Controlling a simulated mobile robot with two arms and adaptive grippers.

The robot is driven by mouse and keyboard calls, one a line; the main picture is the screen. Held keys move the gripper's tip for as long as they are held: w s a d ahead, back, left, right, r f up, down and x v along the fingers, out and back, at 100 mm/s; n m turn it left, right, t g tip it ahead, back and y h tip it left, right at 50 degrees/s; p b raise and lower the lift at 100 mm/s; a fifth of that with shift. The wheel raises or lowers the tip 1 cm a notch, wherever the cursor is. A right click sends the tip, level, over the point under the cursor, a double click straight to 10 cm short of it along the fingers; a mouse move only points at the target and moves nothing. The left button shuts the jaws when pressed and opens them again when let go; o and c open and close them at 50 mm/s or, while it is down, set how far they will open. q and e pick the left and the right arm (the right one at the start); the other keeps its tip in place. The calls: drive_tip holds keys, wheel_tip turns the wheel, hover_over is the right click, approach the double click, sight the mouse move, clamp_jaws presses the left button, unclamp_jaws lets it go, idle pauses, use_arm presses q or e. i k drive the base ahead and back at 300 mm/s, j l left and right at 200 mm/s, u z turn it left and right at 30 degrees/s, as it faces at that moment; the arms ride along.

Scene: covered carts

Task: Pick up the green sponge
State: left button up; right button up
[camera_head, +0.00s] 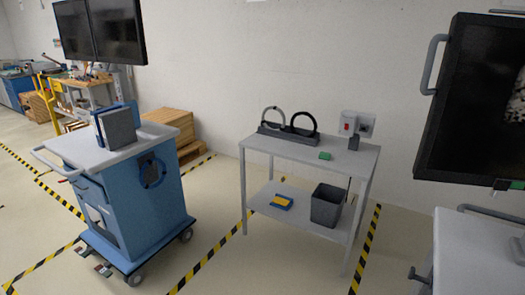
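A small green block that looks like the green sponge (325,156) lies flat on the top shelf of the grey two-shelf table (285,153), right of its middle and near the front edge. Nothing covers it. Neither of my grippers shows in the head view.
On the tabletop behind stand a dark holder with two rings (288,131) and a small dark block (354,143). A blue cart (138,205) stands left, a monitor (470,110) right. Floor between is clear.

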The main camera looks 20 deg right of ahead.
sight(323, 155)
drive_tip(key=i+j, duration=0.2)
drive_tip(key=i, duration=0.2)
drive_tip(key=i+j, duration=0.25)
drive_tip(key=i, duration=0.2)
drive_tip(key=l+z, duration=0.05)
